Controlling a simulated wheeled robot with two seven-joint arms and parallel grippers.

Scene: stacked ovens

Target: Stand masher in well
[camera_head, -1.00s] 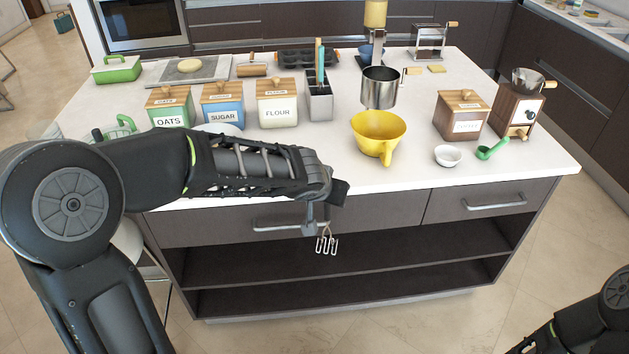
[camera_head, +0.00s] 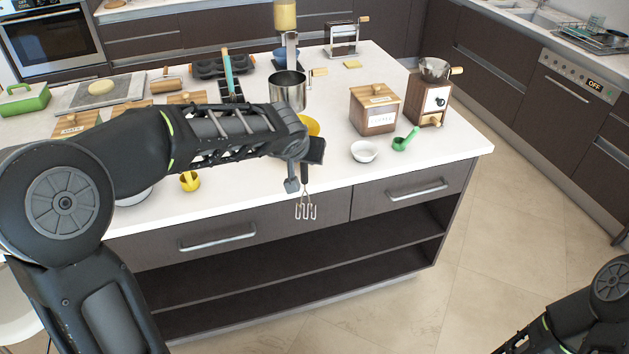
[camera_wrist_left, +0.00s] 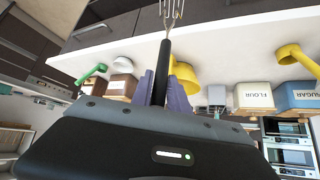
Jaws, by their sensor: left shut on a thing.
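My left gripper (camera_head: 299,180) is shut on the masher (camera_head: 306,210) by its dark handle. The masher hangs with its wire head down, just in front of the counter's front edge. In the left wrist view the gripper's fingers (camera_wrist_left: 163,88) close around the black handle (camera_wrist_left: 164,62), and the wire head (camera_wrist_left: 171,10) reaches the top of the picture. A dark utensil holder (camera_head: 231,92) with a teal-handled tool stands further back, its lower part hidden by my left arm. I cannot see an empty well in it. My right gripper is out of view.
A yellow bowl (camera_head: 313,127) is partly hidden behind my left arm. A white bowl (camera_head: 364,151), green scoop (camera_head: 405,140), wooden box (camera_head: 374,108) and grinder (camera_head: 429,95) stand to the right. The counter (camera_head: 440,150) is clear near its front right corner.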

